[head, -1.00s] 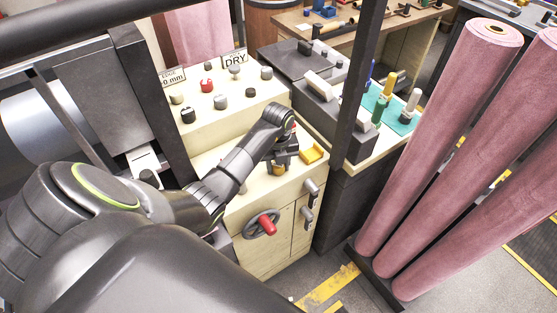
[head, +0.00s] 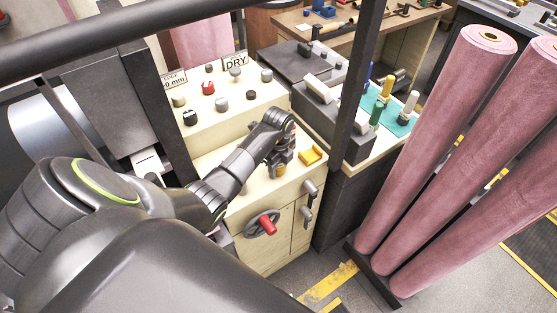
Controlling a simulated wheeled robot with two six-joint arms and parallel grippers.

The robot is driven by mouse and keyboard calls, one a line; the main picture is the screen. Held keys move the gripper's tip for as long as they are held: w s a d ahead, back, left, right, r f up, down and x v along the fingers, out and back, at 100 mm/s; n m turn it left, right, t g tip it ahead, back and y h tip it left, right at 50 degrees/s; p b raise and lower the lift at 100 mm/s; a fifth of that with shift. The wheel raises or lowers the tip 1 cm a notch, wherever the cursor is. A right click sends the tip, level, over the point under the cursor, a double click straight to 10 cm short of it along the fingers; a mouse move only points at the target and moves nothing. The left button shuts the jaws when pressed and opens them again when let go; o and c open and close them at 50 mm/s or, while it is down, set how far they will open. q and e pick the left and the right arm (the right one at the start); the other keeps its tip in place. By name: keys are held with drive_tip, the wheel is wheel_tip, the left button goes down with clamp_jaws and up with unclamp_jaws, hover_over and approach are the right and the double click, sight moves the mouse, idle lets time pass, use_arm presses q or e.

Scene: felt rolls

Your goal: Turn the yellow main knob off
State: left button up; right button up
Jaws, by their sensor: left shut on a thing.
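The yellow main knob (head: 280,170) is a small amber-yellow piece on the cream cabinet top, low between the fingers of my left gripper (head: 282,161). My left arm comes in from the left, and the gripper points down over the knob. The gripper is shut on it, and the fingers hide most of it, so its pointer angle cannot be read. My right gripper is not in view.
A red-handled wheel (head: 262,223) is on the cabinet front. Pink felt rolls (head: 440,140) stand right.

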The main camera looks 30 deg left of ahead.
use_arm(q)
drive_tip(key=n, duration=0.2)
drive_tip(key=shift+f+n, duration=0.1)
drive_tip(key=shift+n, duration=0.3)
drive_tip(key=o, duration=1)
drive_tip(key=shift+p, duration=0.35)
drive_tip(key=shift+r+p, duration=2.2)
drive_tip(key=shift+r, duration=0.35)
